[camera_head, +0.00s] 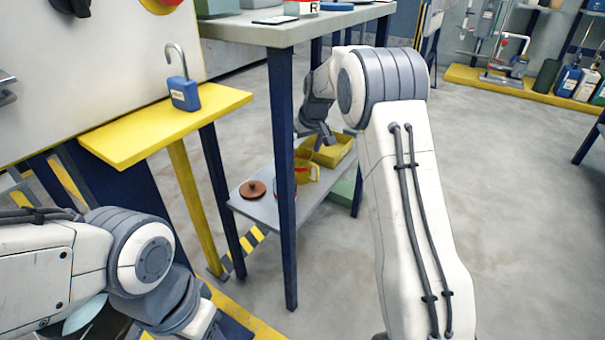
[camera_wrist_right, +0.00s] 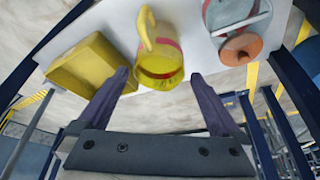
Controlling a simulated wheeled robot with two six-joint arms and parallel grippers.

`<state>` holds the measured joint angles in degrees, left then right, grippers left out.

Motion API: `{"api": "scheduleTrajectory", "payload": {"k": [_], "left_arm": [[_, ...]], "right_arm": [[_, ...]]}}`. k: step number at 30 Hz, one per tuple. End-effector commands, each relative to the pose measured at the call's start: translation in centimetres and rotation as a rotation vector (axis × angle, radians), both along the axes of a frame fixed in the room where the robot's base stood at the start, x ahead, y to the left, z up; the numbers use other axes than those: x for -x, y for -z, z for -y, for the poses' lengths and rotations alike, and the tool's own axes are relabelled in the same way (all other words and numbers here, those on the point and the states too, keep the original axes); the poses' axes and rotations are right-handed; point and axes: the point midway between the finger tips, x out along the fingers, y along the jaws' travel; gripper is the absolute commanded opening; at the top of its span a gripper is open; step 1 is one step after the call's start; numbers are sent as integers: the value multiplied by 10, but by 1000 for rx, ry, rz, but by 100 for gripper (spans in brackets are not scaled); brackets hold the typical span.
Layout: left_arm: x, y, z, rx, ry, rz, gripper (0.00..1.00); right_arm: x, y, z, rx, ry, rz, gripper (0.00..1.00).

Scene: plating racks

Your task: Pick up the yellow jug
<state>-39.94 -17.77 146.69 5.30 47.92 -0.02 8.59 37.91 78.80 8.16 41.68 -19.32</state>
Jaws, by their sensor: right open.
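The yellow jug (camera_head: 303,175), with a red band and a handle, stands on the low grey shelf (camera_head: 300,212); a dark blue table leg hides part of it in the head view. In the right wrist view the jug (camera_wrist_right: 160,66) shows whole, its handle towards the top. My right gripper (camera_head: 318,138) is at the shelf, close to the jug. In the wrist view its fingers (camera_wrist_right: 160,78) are open and spread either side of the jug's near end; I cannot tell whether they touch it. My left arm is at lower left, its fingers out of view.
A yellow bin (camera_head: 333,152) stands beside the jug. A copper-brown lid (camera_head: 252,189) and a pale container with a red band (camera_wrist_right: 222,18) are on its other side. The dark blue leg (camera_head: 282,180) and tabletop (camera_head: 285,32) bound the shelf.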

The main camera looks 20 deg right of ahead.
Motion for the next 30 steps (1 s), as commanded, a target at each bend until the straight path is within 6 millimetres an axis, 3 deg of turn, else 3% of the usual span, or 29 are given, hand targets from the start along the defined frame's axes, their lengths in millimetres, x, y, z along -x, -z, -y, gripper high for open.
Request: {"api": "scheduleTrajectory", "payload": {"k": [7, 15, 16, 21, 30], "left_arm": [[0, 23, 0, 0, 0, 0, 50], [0, 23, 0, 0, 0, 0, 50], [0, 23, 0, 0, 0, 0, 50], [0, 23, 0, 0, 0, 0, 50], [0, 21, 0, 0, 0, 0, 50]], "right_arm": [[-14, 39, 0, 1, 1, -1, 100], [-16, 41, 1, 1, 4, 0, 100], [-16, 41, 1, 1, 4, 0, 96], [-16, 41, 2, 1, 4, -1, 32], [-16, 38, 2, 1, 4, 0, 32]]}}
